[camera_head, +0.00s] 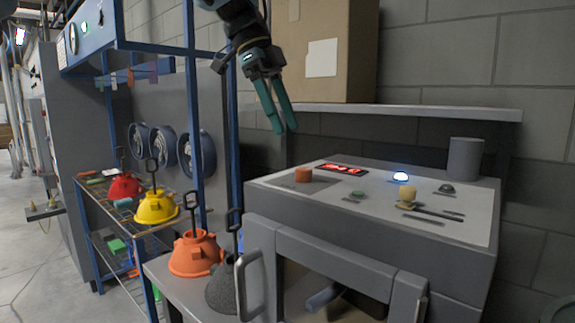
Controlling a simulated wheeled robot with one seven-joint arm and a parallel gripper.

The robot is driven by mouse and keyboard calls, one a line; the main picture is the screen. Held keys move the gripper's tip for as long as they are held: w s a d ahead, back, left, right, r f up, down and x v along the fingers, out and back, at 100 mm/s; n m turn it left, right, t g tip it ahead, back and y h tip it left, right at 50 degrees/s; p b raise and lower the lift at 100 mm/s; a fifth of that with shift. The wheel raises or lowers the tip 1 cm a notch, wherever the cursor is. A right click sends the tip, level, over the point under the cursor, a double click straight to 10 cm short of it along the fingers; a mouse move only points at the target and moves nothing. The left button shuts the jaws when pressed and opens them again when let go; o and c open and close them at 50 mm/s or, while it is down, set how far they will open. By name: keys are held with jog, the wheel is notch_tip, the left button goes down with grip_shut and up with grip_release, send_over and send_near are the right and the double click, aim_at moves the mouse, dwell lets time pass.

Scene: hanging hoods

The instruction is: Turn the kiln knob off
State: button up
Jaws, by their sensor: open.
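A grey kiln-like box (370,238) stands at the right with a light control panel on top. I cannot tell which of these is the kiln knob. A red display (343,171) and a blue-white lamp (401,177) are lit. My gripper (284,131) hangs in the air above and left of the panel, fingers pointing down, open and empty, apart from every control.
A shelf (440,111) with a cardboard box (345,50) runs behind the panel. A grey cylinder (466,158) stands at the panel's back right. Blue posts (194,120) and a rack with red and yellow hoods (156,208) are left. An orange hood (196,254) stands nearer.

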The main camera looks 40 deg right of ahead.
aim_at(304, 169)
jog(key=p+x, duration=0.1)
jog(key=x, duration=0.8)
jog(key=shift+s+p, duration=0.1)
jog(key=shift+p, duration=0.2)
grip_shut()
